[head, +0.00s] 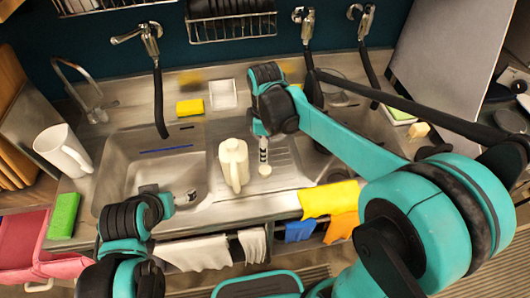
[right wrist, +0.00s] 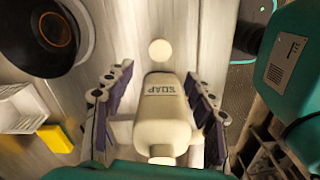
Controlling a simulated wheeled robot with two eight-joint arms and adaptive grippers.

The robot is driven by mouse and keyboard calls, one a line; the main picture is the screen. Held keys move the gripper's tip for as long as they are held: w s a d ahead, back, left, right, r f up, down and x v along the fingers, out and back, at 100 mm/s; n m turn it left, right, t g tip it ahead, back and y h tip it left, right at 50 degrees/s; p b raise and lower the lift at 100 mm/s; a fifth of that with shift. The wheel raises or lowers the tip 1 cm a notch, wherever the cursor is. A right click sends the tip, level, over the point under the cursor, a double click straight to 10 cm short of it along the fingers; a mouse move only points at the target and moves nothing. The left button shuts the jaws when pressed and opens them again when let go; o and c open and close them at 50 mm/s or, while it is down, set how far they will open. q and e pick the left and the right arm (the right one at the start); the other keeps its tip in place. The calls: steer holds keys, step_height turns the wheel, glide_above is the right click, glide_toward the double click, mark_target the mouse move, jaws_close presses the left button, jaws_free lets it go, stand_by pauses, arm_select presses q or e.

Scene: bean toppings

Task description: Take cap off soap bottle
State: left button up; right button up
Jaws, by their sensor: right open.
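The cream soap bottle (head: 233,163) stands upright on the metal counter between the two basins. In the right wrist view the bottle (right wrist: 165,110), marked SOAP, is between the fingers of my right gripper (right wrist: 158,72). Those fingers are spread, with a gap visible on either side of it. In the head view my right gripper (head: 263,150) is just right of the bottle. A small cream disc (head: 265,170), possibly the cap, lies right of the bottle; it also shows in the right wrist view (right wrist: 160,52). My left gripper (head: 185,198) is over the left basin, its fingers too small to read.
A yellow sponge (head: 190,107) and a white square dish (head: 223,94) lie behind the bottle. A white mug (head: 63,150) and a green block (head: 64,215) are at the left. Faucets (head: 148,40) line the back. Yellow cloth (head: 330,199) hangs over the front edge.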

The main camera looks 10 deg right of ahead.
steer(key=s+d+m+t+b, duration=0.2)
steer(key=s+d+m+t, duration=0.5)
steer(key=s+m, duration=0.5)
steer(key=d+m, duration=0.1)
steer(key=m, duration=0.1)
steer(key=shift+d+f+m, duration=0.2)
steer(key=shift+d+m, duration=0.05)
steer(key=shift+m, duration=0.05)
steer(key=shift+s, duration=0.1)
